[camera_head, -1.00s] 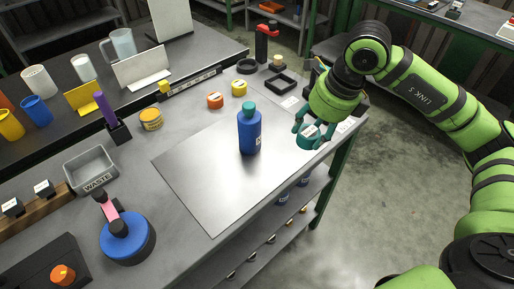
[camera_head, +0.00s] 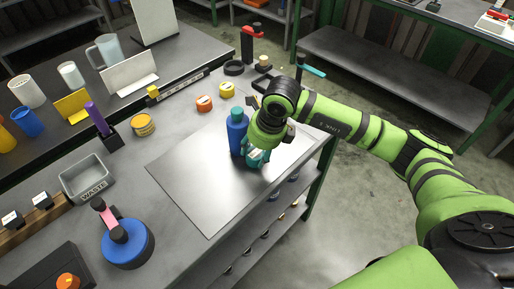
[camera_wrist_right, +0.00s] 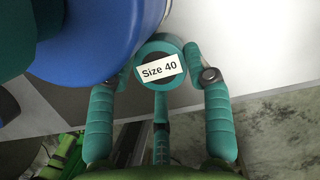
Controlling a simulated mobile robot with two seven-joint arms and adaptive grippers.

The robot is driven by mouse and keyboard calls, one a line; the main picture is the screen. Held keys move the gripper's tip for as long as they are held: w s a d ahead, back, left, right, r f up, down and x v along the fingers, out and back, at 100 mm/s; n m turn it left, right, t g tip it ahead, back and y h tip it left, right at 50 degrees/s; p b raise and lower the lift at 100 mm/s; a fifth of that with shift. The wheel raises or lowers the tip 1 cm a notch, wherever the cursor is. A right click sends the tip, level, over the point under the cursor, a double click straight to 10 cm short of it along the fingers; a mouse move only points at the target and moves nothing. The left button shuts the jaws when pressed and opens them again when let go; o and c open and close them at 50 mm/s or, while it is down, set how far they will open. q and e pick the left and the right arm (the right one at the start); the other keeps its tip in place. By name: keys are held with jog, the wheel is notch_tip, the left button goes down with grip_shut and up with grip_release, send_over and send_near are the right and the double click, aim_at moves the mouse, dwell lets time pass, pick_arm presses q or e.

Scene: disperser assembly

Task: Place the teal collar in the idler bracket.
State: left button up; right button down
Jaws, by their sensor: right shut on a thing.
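The teal collar (camera_wrist_right: 161,45), a short ring with a "Size 40" label, is between the teal fingers of my right gripper (camera_wrist_right: 160,64) in the right wrist view. My right gripper (camera_head: 258,157) is shut on it, beside the blue bottle (camera_head: 236,135) with a teal cap. In the head view the fingers and wrist mostly hide the collar. In the wrist view the blue bottle (camera_wrist_right: 95,45) is close at the collar's left; I cannot tell whether they touch. I cannot tell for sure which thing is the idler bracket. My left gripper is not in view.
A bare metal plate (camera_head: 205,195) lies under the bottle. A blue disc with a pink-and-black top (camera_head: 128,247) and a grey waste bin (camera_head: 88,180) stand at left. Orange (camera_head: 204,103) and yellow (camera_head: 227,90) round pieces lie behind. The table edge is right of my gripper.

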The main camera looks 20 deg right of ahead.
jog(key=shift+f, duration=0.1)
jog(key=c, duration=0.5)
grip_release()
